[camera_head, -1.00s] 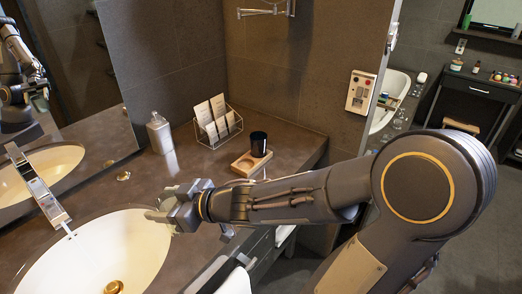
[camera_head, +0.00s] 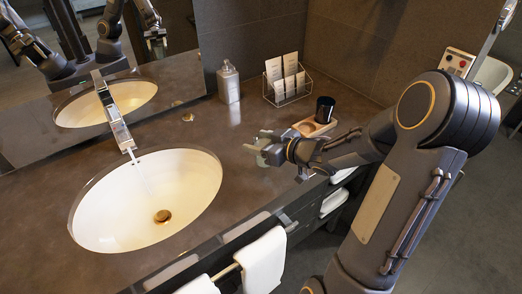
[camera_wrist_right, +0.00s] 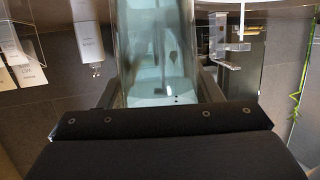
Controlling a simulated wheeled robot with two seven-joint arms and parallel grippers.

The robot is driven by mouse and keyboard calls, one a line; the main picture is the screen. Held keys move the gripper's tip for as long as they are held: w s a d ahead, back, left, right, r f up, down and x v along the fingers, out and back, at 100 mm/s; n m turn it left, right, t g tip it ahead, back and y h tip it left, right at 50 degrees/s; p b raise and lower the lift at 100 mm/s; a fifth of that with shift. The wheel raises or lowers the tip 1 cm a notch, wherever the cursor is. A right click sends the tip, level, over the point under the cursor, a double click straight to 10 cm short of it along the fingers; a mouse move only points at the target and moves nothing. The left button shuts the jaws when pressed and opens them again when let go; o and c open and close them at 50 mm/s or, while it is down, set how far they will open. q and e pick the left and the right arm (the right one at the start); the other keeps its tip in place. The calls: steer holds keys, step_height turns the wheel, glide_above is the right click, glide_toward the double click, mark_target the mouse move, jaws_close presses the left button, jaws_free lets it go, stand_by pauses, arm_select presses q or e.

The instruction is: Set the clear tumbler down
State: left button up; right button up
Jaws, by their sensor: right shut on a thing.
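The clear tumbler (camera_wrist_right: 155,60) fills the upper middle of the right wrist view, between the dark fingers of my right gripper. In the head view my right gripper (camera_head: 263,150) is over the counter to the right of the sink, with a small, pale, see-through part of the tumbler (camera_head: 272,157) at its fingertips. The gripper is shut on it. Whether the tumbler's base touches the counter cannot be told. My left gripper is not directly in view.
The white sink (camera_head: 115,205) and tall faucet (camera_head: 115,115) are to the left. A soap dispenser (camera_head: 228,82) and wire card rack (camera_head: 288,85) stand behind. A wooden tray (camera_head: 306,128) and black cup (camera_head: 324,109) are close behind the gripper. Towels (camera_head: 263,262) hang in front.

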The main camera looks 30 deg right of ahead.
steer(key=shift+w+d+f, duration=0.15)
steer(key=shift+f, duration=0.1)
steer(key=shift+w+d+f+b, duration=0.1)
steer(key=shift+f+b, duration=0.2)
steer(key=shift+f, duration=1.35)
steer(key=shift+f, duration=0.25)
steer(key=o, duration=1.1)
steer(key=shift+c, duration=0.2)
steer(key=shift+r, duration=0.1)
